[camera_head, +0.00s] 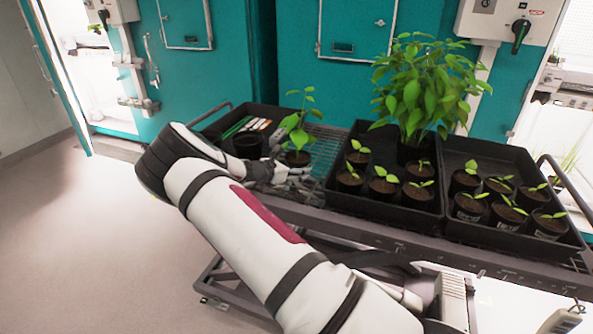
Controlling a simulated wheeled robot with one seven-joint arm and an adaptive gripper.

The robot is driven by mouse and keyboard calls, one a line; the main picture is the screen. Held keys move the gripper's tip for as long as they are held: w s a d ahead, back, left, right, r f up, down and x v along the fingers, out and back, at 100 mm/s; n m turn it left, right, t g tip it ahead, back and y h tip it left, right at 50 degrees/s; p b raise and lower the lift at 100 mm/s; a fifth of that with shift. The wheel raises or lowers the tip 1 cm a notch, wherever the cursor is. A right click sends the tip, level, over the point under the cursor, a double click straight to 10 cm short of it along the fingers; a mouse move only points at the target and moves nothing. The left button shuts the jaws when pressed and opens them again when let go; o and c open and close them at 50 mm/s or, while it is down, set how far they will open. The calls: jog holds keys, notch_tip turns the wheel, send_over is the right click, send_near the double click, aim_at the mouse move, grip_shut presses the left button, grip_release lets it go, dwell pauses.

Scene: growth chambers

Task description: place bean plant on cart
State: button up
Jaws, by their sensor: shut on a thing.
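The bean plant (299,133) has a thin stem with several green leaves and stands upright in a small black pot. My gripper (291,174) is at the near side of this pot, low down, and is shut on it. My fingers are small and partly hidden by my wrist. The pot is over the wire-mesh top of the cart (325,148), between the dark trays. I cannot tell whether its base touches the mesh.
A black tray (370,205) with several seedlings and a large bushy plant (425,90) is to the right, beside another seedling tray (510,238). A left tray holds an empty-looking pot (247,145) and tools. Teal chambers stand behind; the floor at left is clear.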

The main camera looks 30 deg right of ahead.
jog(key=shift+f, duration=0.4)
jog(key=shift+f, duration=0.1)
jog(key=o, duration=1.4)
